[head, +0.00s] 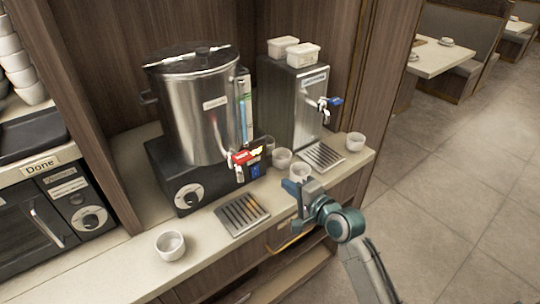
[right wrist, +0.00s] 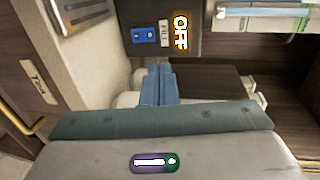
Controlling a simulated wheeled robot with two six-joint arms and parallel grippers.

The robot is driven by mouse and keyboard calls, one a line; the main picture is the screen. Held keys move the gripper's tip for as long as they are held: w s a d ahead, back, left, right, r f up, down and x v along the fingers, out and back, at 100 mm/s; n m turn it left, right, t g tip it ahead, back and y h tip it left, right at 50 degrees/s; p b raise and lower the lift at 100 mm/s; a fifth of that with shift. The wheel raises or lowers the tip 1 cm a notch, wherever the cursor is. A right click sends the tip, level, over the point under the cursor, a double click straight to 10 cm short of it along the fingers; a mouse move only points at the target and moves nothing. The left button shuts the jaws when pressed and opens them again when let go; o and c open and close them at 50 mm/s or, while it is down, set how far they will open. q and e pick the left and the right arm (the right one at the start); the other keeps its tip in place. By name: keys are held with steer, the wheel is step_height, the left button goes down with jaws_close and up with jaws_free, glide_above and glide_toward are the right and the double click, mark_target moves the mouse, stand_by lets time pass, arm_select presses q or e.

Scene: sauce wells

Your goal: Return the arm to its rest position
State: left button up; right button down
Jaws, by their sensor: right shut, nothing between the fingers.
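My right arm (head: 365,265) comes in from the bottom right of the head view. Its right gripper (head: 291,186) is over the front edge of the counter, between the two drip trays and near a white cup (head: 299,171). In the right wrist view the blue fingers (right wrist: 158,84) are together with nothing between them. Part of a white cup shows beside the fingers there, partly hidden by them. My left gripper is not in view.
A steel urn (head: 197,110) with a red tap (head: 243,158) stands on a black base. A steel dispenser (head: 293,105) stands to its right. Several white cups sit on the counter, one (head: 170,245) at the front left. Drip trays (head: 242,213) lie in front. Open floor (head: 450,200) is at right.

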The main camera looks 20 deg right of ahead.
steer(key=s+d+f+n+g+h, duration=0.2)
steer(key=s+f+n+g, duration=0.25)
steer(key=s, duration=0.65)
steer(key=s+d+f+n+g+h, duration=0.1)
steer(key=s+f+n+g+h, duration=0.15)
steer(key=s+f+n, duration=0.55)
steer(key=s+d+f+n+g+h, duration=0.1)
steer(key=s+d+n+g+h, duration=0.2)
steer(key=s, duration=1)
step_height(320, 180, down, 30)
steer(key=d+g+y, duration=0.1)
steer(key=d+g, duration=0.1)
steer(key=s+d+f+m+g, duration=0.1)
steer(key=s+f, duration=1.7)
steer(key=f, duration=0.1)
steer(key=shift+f+g, duration=0.2)
steer(key=shift+g, duration=0.1)
